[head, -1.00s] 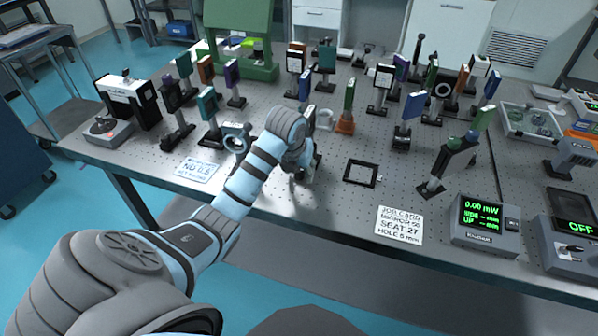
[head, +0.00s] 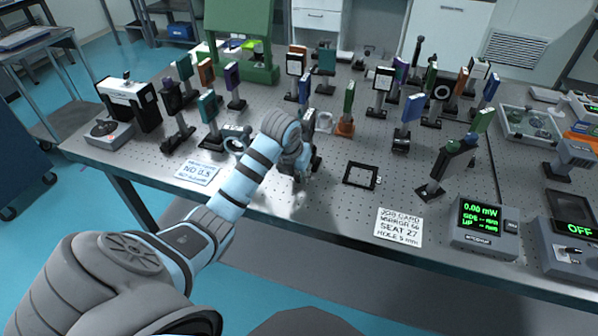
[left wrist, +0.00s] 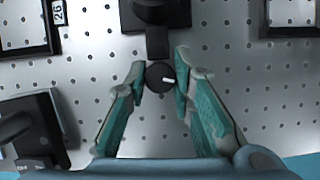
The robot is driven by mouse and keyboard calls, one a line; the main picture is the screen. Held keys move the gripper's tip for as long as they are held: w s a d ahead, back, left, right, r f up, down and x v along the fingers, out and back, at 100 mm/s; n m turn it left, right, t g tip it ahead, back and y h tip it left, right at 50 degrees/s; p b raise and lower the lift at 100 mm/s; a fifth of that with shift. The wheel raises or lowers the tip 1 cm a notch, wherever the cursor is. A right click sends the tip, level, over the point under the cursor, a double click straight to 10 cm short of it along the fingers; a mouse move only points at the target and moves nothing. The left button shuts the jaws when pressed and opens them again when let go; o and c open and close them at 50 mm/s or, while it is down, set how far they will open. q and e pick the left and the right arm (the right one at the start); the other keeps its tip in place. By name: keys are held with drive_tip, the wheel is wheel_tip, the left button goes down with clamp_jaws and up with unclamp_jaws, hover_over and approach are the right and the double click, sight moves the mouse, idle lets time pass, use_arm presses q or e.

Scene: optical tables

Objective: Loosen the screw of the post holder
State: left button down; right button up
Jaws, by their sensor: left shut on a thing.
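In the left wrist view, a round black screw knob (left wrist: 157,76) with a white mark sits at the near end of the dark post holder (left wrist: 157,40). The white mark points to the right. My left gripper (left wrist: 160,72) has its teal-padded fingers on both sides of the knob and is shut on it. In the head view, my left gripper (head: 299,172) is low over the front of the optical table, and my wrist hides most of the holder. My right gripper is not in view.
Several mounted optics stand behind and to both sides. An empty square black frame (head: 361,174) lies to the right of my gripper. A job card (head: 398,227) and a power meter (head: 484,225) are at the front right. A label card (head: 196,172) lies to the left.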

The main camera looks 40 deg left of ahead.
use_arm(q)
drive_tip(key=c, duration=1.4)
unclamp_jaws()
drive_tip(key=v, duration=0.7)
drive_tip(key=shift+r, duration=0.25)
drive_tip(key=shift+d, duration=0.1)
